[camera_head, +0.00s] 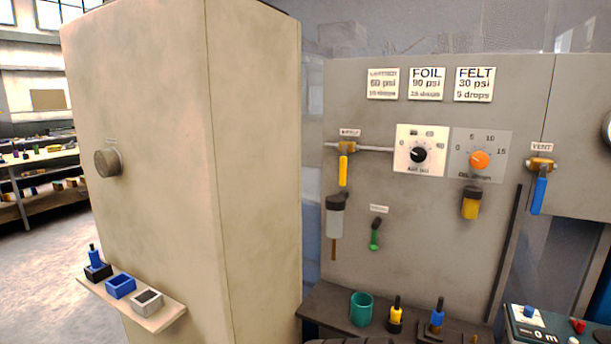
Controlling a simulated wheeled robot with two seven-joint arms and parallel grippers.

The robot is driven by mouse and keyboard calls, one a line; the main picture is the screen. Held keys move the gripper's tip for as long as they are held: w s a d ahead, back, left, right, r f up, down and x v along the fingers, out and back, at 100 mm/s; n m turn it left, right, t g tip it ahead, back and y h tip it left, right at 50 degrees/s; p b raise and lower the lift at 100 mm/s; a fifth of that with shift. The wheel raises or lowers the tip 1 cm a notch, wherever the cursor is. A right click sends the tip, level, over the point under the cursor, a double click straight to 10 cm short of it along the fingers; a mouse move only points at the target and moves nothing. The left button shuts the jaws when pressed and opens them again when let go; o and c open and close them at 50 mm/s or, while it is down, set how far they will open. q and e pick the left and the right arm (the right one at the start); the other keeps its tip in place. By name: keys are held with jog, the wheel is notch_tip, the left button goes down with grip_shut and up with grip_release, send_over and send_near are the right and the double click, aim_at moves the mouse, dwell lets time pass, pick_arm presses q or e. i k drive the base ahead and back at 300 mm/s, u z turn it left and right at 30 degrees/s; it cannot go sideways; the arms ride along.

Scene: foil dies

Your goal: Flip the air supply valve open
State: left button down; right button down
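The air supply valve (343,166) is on the grey panel under a small label that seems to read SUPPLY. Its yellow lever hangs straight down, across the horizontal pipe (376,149) that runs right from its brass body. A second valve, labelled VENT, has a blue lever (539,194) that also hangs down, at the panel's right side. Neither of my grippers shows in the head view, and nothing touches the supply lever.
A tall beige cabinet (255,150) stands close on the panel's left, with a small shelf (166,315) jutting out. A clear-bowled filter (335,218) hangs below the supply valve. A teal cup (361,309) and stamps stand on the ledge beneath. The space before the lever looks clear.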

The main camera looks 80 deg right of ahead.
aim_at(342, 159)
jog(key=z, duration=0.45)
jog(key=i, duration=0.9)
jog(key=z, duration=1.25)
jog(key=i, duration=0.55)
jog(key=z, duration=0.5)
